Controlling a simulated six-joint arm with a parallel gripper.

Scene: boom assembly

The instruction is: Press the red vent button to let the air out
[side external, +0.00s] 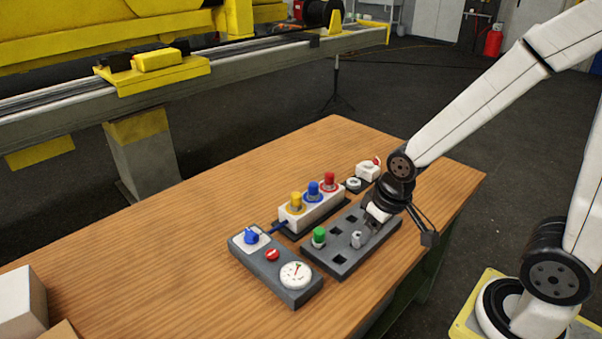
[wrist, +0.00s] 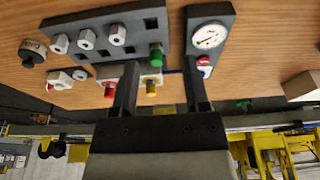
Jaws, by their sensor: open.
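The red vent button (side external: 272,255) sits on the grey gauge box (side external: 305,293), between the blue knob (side external: 251,237) and the round white gauge (side external: 295,275). In the wrist view the red button (wrist: 204,60) shows just below the gauge (wrist: 209,35), close to the tip of the right-hand finger in the picture. That finger hides part of the box. My gripper (side external: 372,222) is over the far right part of the grey rack, apart from the button in the side view. Its fingers (wrist: 160,68) are spread with nothing held between them.
The grey rack (side external: 335,270) holds a green-capped fitting (side external: 319,236) and several silver fittings. Behind it stands a white manifold (side external: 312,215) with yellow (side external: 297,201), blue (side external: 313,188) and red (side external: 330,180) caps. The table's left and front are mostly clear; boxes (side external: 20,303) stand at the left corner.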

